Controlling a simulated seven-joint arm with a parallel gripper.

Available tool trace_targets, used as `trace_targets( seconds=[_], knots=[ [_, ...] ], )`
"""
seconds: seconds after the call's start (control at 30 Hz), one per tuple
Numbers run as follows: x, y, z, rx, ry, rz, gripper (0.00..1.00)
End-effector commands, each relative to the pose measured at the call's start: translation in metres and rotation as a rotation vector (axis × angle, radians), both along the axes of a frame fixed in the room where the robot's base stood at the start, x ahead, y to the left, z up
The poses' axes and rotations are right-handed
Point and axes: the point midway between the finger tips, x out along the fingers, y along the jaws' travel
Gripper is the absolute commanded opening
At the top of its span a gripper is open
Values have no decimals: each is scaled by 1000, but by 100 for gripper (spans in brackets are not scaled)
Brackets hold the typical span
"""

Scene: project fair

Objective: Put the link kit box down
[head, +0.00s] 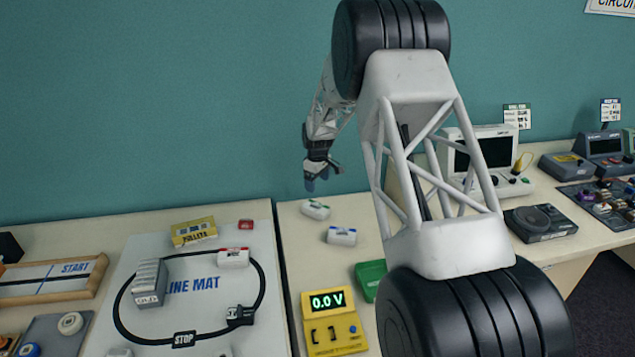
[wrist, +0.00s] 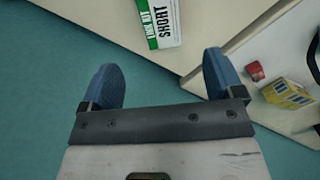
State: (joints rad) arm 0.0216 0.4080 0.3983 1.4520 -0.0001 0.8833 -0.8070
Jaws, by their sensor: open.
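The link kit box, white with a green end and the word SHORT, lies on the light tabletop near its back edge in the head view (head: 316,209). It also shows at the top of the wrist view (wrist: 158,22), partly cut off by the frame. My gripper (head: 322,178) is above and behind the table's back edge, close to the box but apart from it. In the wrist view its two blue fingers (wrist: 160,75) are spread wide with nothing between them.
A blue-marked white box (head: 342,237) lies just in front. A yellow meter (head: 334,322) and a green item (head: 370,279) stand nearer. At left, the line mat (head: 205,310) holds a red-marked box (head: 233,257) and a yellow pulleys box (head: 194,232). A retro computer (head: 487,155) stands at right.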

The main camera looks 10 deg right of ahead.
Motion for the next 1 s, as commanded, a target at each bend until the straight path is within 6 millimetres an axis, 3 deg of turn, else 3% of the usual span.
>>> trace_targets(
  seconds=[0.27,0.47,0.67,1.0],
  knots=[
    [0,0,0,0,0,0,87],
    [-8,0,14,0,-6,-13,87],
    [-34,2,48,0,-18,-55,87],
    [-108,4,126,1,-51,-164,87]
  ],
)
